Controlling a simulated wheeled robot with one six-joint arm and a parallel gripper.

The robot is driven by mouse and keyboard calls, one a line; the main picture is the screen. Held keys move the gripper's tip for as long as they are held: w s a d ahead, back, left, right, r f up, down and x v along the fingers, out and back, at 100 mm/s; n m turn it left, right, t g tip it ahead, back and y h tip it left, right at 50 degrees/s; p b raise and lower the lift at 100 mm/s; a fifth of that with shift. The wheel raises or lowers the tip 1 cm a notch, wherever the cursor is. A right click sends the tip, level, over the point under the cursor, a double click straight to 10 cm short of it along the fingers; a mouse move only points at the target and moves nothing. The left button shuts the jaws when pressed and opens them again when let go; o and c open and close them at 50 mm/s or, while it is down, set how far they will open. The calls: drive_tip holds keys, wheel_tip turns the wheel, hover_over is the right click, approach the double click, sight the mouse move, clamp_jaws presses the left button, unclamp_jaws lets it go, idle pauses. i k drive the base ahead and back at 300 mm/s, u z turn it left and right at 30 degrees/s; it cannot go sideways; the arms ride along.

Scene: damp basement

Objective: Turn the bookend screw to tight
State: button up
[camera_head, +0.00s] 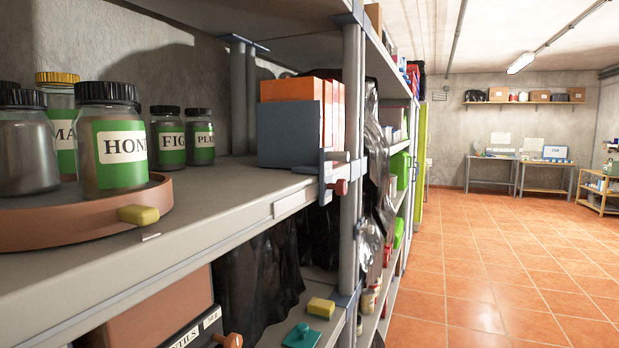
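The bookend (285,135) is a blue-grey upright plate on the grey shelf, standing against a row of orange books or boxes (300,88). Its bracket (326,170) hangs over the shelf's front edge beside the grey post. A small red-brown knob (341,187) sticks out at the bracket and looks like the bookend screw. I cannot tell how tight it is. My gripper is not in view.
A brown round tray (85,222) with a yellow block-shaped handle (138,214) holds labelled jars (120,150) at the near left. A grey post (352,130) stands right beside the bracket. The tiled floor (480,285) to the right is clear.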

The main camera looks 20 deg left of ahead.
sight(340, 187)
drive_tip(key=z, duration=0.05)
drive_tip(key=k, duration=0.5)
drive_tip(key=z, duration=0.85)
drive_tip(key=i, duration=0.65)
drive_tip(key=u, duration=2)
drive_tip(key=i, duration=0.5)
drive_tip(key=u, duration=0.15)
drive_tip(key=k, duration=0.1)
